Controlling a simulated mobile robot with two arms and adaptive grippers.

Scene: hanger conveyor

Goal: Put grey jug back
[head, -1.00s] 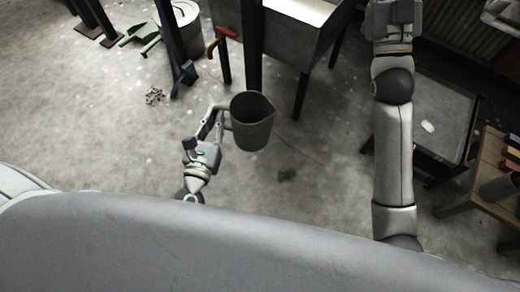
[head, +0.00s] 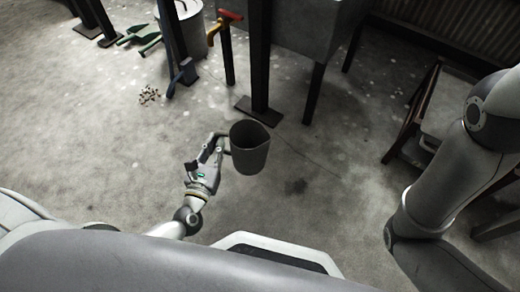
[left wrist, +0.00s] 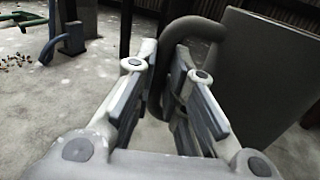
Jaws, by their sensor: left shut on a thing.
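The grey jug (head: 251,150) is held upright above the floor, its open top facing my head camera. My left gripper (head: 214,150) is at the jug's left side, shut on its handle. In the left wrist view, the jug's body (left wrist: 268,75) fills the right side and its curved handle (left wrist: 195,28) passes between the fingers of my left gripper (left wrist: 168,72). Part of the handle is hidden by the fingers. My right arm shows at the right of the head view, but its gripper is outside the picture.
A metal basin on legs (head: 317,30) stands beyond the jug, beside a dark post (head: 260,65). A low table (head: 420,105) is right. The floor around the jug is clear.

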